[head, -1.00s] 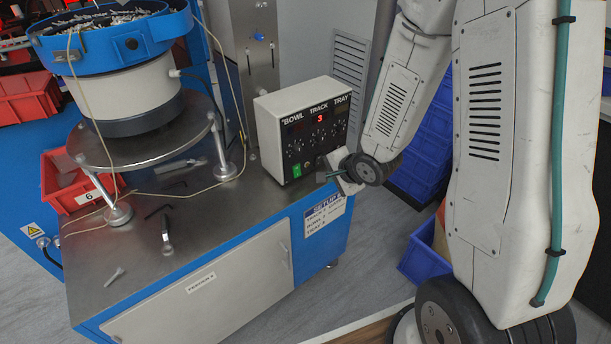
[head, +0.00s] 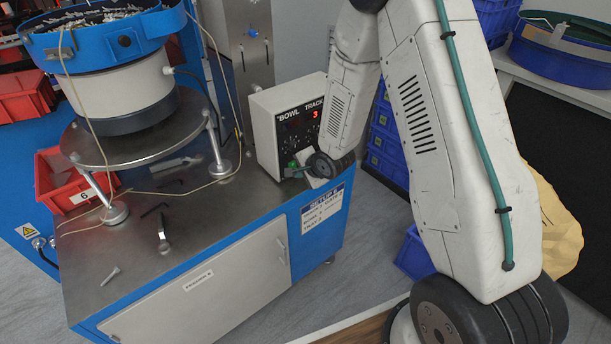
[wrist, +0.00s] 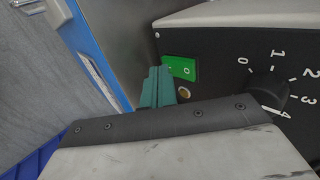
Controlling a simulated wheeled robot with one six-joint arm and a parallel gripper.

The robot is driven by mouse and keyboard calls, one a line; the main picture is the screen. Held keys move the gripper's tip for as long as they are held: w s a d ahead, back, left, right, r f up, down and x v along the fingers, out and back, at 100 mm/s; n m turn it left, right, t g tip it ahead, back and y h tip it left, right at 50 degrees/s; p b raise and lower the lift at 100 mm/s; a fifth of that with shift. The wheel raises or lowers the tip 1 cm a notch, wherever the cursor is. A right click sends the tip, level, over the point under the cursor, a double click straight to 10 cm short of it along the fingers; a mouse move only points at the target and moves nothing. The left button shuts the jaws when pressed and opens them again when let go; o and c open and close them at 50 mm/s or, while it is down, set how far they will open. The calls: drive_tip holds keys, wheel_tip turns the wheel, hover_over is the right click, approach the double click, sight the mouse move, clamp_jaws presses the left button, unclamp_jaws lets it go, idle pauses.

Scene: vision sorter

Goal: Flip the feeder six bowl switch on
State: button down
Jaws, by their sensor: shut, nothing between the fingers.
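The control box (head: 264,135) stands on the steel bench, its black front marked BOWL and TRACK; my arm hides its right part. In the wrist view, a green rocker switch (wrist: 180,68) sits low on the black panel (wrist: 222,60), with a dial knob (wrist: 268,90) to its right. My gripper (wrist: 158,82) has its teal fingers shut and empty, tips beside the switch's left edge; I cannot tell whether they touch it. In the head view my gripper (head: 290,173) is at the box's lower front.
A blue-rimmed bowl feeder (head: 105,100) stands left of the box. Blue crates (head: 385,150) are behind my arm.

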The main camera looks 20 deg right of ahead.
drive_tip(key=shift+w, duration=0.1)
drive_tip(key=shift+w+a+f, duration=0.15)
drive_tip(key=shift+w+f, duration=0.25)
drive_tip(key=shift+r, duration=0.15)
